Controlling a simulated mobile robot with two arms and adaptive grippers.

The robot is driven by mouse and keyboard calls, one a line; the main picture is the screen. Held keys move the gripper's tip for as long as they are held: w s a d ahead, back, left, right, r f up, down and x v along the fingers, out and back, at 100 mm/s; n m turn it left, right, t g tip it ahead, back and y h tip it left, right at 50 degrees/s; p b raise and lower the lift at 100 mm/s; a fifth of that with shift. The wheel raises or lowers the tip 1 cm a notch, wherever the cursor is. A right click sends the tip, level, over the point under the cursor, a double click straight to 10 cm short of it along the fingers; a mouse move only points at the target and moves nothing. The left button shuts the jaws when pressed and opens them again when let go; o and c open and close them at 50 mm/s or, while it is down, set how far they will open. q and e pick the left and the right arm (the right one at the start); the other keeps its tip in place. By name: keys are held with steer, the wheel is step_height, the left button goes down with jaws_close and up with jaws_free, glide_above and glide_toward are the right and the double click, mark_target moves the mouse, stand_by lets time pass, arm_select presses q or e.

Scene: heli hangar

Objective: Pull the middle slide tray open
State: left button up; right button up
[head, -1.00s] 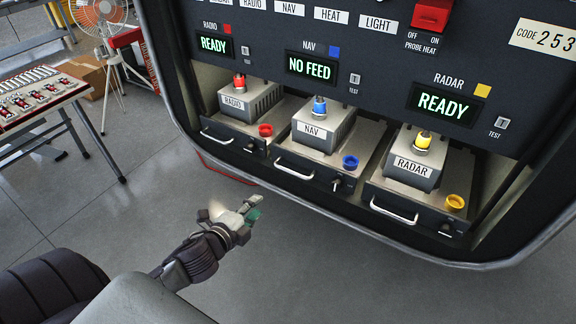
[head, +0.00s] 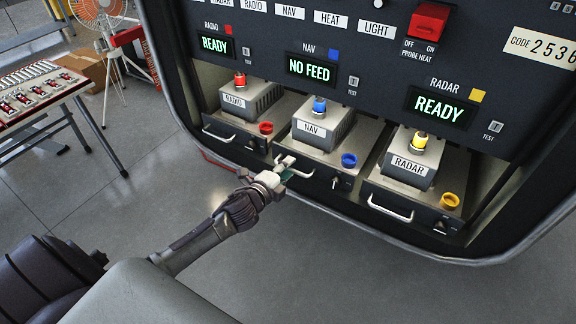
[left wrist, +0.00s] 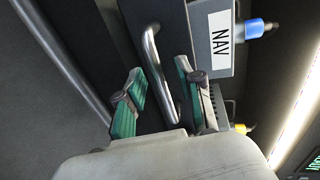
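The middle slide tray (head: 312,157) carries the NAV box (head: 322,129), with a blue connector on top and a blue cap beside it. Its front handle (head: 309,174) is a pale metal bar, partly hidden by my left gripper (head: 289,167). In the left wrist view the handle (left wrist: 157,75) runs between the two green-padded fingers of my left gripper (left wrist: 160,97). The fingers stand apart, with a visible gap on each side of the bar. The tray looks level with its neighbours. My right gripper does not show.
The RADIO tray (head: 222,129) sits to the left and the RADAR tray (head: 400,206) to the right, each with its own handle. The panel's NAV display (head: 311,69) reads NO FEED. A table with small parts (head: 44,108) stands at the left. Floor in front is clear.

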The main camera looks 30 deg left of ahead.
arm_select(q)
steer(key=shift+w+f, duration=0.1)
steer(key=shift+w, duration=0.3)
steer(key=shift+c, duration=0.4)
jaws_close()
